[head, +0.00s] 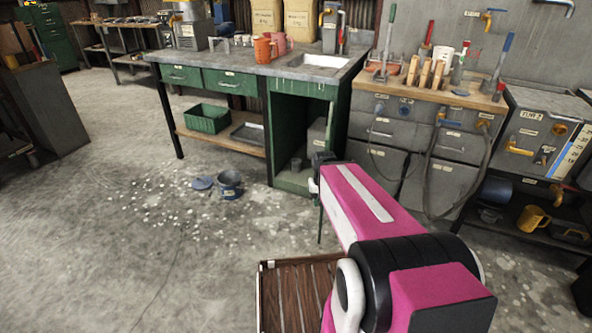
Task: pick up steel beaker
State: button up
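I cannot single out the steel beaker with certainty. Several small grey metal cups (225,44) stand on the grey bench top, left of the orange mugs. Another small grey cup (296,164) stands low inside the open green cabinet under the sink. My pink arm reaches forward from the lower right. My gripper (320,172) is at its far end, in front of the cabinet's right side. It is small and partly hidden by my arm, so its fingers and anything between them cannot be made out.
The green bench (210,78) has a sink (324,61) at its right end. Orange mugs (263,51) stand on it. A blue-grey pot (230,187) and its lid sit on the floor amid white flecks. A tool cabinet (400,160) is to the right.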

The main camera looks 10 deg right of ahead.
aim_at(296, 162)
jog(key=i+j, duration=0.1)
jog(key=j, duration=0.45)
jog(key=i+j, duration=0.15)
jog(key=j, duration=0.35)
jog(key=i+j, duration=0.1)
jog(key=j, duration=0.45)
jog(key=i+j+z, duration=0.1)
jog(key=j, duration=0.45)
jog(key=i+j, duration=0.45)
jog(key=i, duration=0.3)
jog(key=i+l+z, duration=0.15)
jog(key=i+l, duration=0.2)
jog(key=i, duration=0.2)
jog(key=i+u, duration=0.1)
jog(key=i, duration=0.05)
